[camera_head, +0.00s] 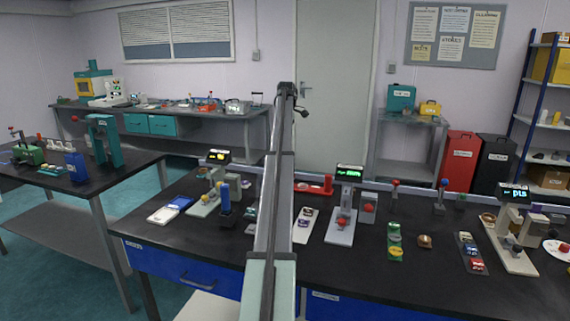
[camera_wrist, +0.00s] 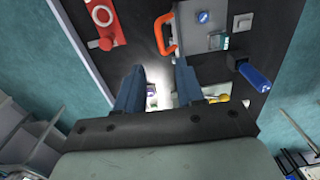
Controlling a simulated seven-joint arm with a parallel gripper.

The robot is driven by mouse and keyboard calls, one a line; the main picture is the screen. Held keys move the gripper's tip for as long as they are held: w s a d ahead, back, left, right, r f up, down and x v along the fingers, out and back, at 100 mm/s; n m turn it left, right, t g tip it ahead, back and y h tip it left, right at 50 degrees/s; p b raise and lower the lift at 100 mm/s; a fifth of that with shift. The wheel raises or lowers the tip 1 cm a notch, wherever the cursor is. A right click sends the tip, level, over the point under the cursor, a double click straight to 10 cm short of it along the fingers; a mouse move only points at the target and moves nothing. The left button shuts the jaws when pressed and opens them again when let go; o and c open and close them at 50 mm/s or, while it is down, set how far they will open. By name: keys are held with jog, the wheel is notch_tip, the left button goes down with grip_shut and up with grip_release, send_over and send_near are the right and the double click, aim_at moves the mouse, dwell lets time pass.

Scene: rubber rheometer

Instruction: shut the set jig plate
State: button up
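My gripper (camera_wrist: 160,68) points down at the dark bench in the wrist view, its two blue fingers apart with nothing between them. An orange bar handle (camera_wrist: 164,36) stands just beyond the fingertips, apart from them. It adjoins a grey metal piece (camera_wrist: 198,42) with a round blue-and-white part on it; I take this to be the set jig, but cannot tell how far its plate is open. In the head view my arm covers much of this spot, and only small grey parts (camera_head: 250,213) show beside it. My gripper is not clear there.
A red fixture (camera_wrist: 104,24) stands left of the handle in the wrist view, and a blue cylinder (camera_wrist: 255,77) stands right. In the head view, a press with a green display (camera_head: 349,172) and several sample trays stand right of my arm.

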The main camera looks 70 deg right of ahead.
jog(key=f, duration=1)
jog(key=shift+a+f, duration=0.2)
jog(key=shift+f, duration=0.1)
grip_shut()
